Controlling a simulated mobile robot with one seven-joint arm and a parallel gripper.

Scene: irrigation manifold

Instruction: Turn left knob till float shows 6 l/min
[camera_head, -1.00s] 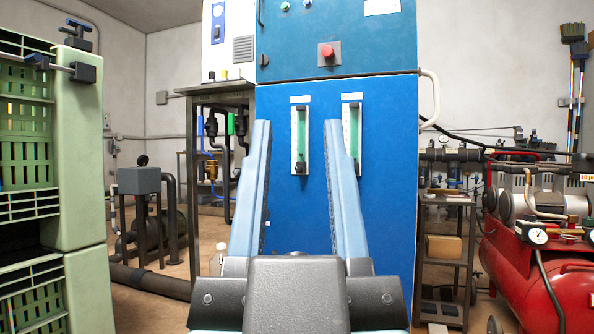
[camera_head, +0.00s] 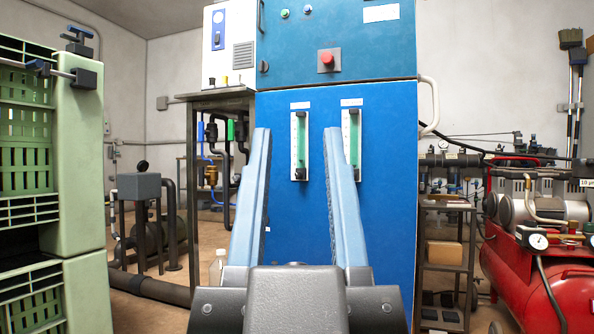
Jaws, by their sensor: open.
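Two flow meters with green tubes are mounted on the blue cabinet front (camera_head: 385,220). The left flow meter (camera_head: 299,145) shows between my gripper's fingers, with a small dark knob (camera_head: 299,174) at its lower end. The floats and scale marks are too small to read. My gripper (camera_head: 297,130) is open and empty, its two light-blue fingers spread and pointing at the cabinet. I see no contact with the knob.
A red stop button (camera_head: 327,58) sits on the upper panel. Green crates (camera_head: 85,170) stand at the left. A red compressor (camera_head: 545,285) and a shelf (camera_head: 446,260) stand at the right. A pump (camera_head: 140,190) is on the floor behind left.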

